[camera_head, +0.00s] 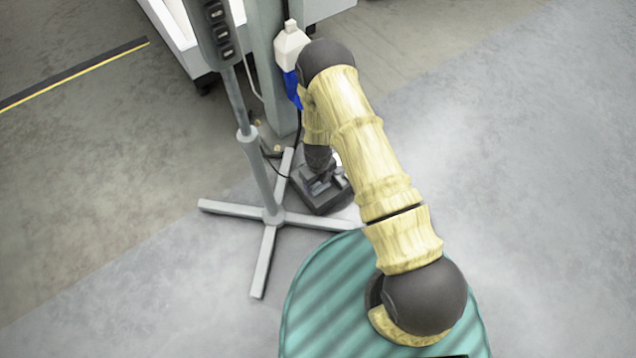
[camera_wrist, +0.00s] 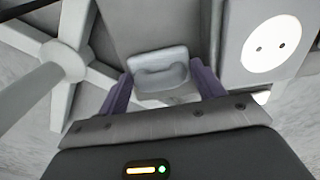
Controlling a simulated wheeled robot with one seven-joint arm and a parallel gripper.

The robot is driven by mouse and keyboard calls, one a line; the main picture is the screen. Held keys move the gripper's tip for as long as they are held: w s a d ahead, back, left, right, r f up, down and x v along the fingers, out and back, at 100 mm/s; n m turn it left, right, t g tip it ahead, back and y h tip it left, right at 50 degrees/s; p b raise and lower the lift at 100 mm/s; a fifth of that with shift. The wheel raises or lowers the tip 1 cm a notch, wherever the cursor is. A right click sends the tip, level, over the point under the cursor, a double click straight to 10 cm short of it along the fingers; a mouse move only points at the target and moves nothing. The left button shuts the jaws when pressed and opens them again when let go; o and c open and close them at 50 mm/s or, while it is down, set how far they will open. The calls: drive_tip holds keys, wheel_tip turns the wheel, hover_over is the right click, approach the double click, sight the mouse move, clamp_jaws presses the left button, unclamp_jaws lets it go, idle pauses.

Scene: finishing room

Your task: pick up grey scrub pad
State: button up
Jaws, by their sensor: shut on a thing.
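The grey scrub pad (camera_wrist: 160,62) is a small, light grey, rounded block with a recess in its face, seen in the middle of the wrist view. My gripper (camera_wrist: 160,75) has its two purple fingers on either side of the pad and is shut on it. The surface directly behind the pad is grey. In the head view my arm reaches down beside a grey post, and the wrist hides the fingertips and the pad.
A grey stand with a cross-shaped foot (camera_head: 271,216) is just left of my wrist. A white bottle (camera_head: 291,45) and a blue item (camera_head: 292,88) are by the post (camera_head: 268,60). Floor at right is clear.

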drive_tip(key=shift+r, duration=0.1)
wheel_tip(320, 180, up, 10)
drive_tip(key=p, duration=0.6)
